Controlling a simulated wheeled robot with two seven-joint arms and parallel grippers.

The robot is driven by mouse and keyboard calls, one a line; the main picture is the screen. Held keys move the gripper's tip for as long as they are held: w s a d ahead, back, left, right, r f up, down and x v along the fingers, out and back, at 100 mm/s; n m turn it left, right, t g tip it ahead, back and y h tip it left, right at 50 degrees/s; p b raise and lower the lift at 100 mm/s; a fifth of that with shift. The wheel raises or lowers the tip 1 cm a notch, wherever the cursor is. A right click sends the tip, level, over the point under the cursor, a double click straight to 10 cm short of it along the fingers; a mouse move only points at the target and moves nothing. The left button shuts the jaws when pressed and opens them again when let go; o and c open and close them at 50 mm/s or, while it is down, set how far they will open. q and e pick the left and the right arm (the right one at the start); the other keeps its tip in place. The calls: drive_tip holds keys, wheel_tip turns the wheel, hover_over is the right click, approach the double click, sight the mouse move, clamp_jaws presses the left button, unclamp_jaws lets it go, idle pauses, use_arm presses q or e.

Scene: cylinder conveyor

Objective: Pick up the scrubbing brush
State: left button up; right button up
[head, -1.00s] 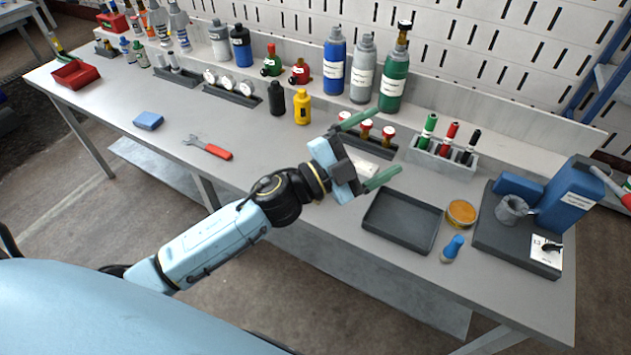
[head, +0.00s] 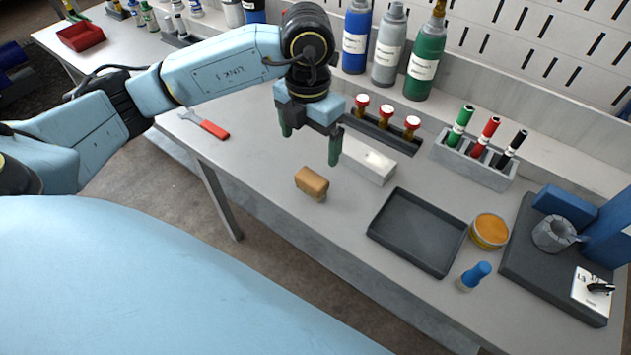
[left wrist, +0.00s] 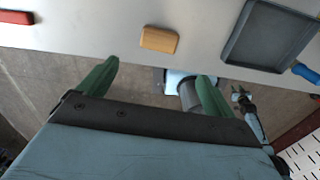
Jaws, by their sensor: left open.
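The scrubbing brush (head: 312,184) is a small tan-brown block lying near the front edge of the workbench. It also shows in the left wrist view (left wrist: 159,39), beyond the fingers and between them from left to right. My left gripper (head: 311,142) points down with its two green fingers apart and nothing between them. It is above and slightly behind the brush, not touching it. Its fingers also show in the left wrist view (left wrist: 157,70).
A white block (head: 368,162) and a holder with red-topped stamps (head: 385,130) stand behind the brush. A dark empty tray (head: 420,232) lies to its right, with an orange-topped tin (head: 490,231) beyond. A red-handled wrench (head: 214,130) lies left. Bench around the brush is clear.

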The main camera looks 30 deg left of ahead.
use_arm(q)
drive_tip(key=b, duration=0.1)
hover_over(309, 180)
wheel_tip(309, 180, down, 6)
drive_tip(key=shift+s+d+f, duration=0.1)
drive_tip(key=shift+f, duration=0.15)
drive_tip(key=shift+f+b, duration=0.65)
drive_tip(key=shift+f, duration=2.5)
use_arm(e)
drive_tip(key=w+a+r, duration=0.1)
drive_tip(key=w, duration=0.6)
drive_tip(key=shift+w+a+r+t, duration=0.2)
drive_tip(key=shift+w+a+t, duration=0.1)
drive_tip(key=shift+w+a, duration=0.05)
use_arm(q)
drive_tip(key=c, duration=1.1)
drive_tip(key=shift+r, duration=0.25)
wheel_tip(309, 180, up, 10)
drive_tip(key=shift+f+p, duration=0.2)
drive_tip(key=shift+p, duration=0.75)
drive_tip(key=o, duration=0.5)
drive_tip(key=shift+c, duration=0.2)
drive_tip(key=c, duration=0.3)
use_arm(e)
drive_tip(key=s, duration=0.3)
drive_tip(key=s+d+f, duration=0.1)
drive_tip(key=s, duration=0.1)
drive_tip(key=shift+s+f, duration=0.1)
drive_tip(key=shift+s, duration=0.1)
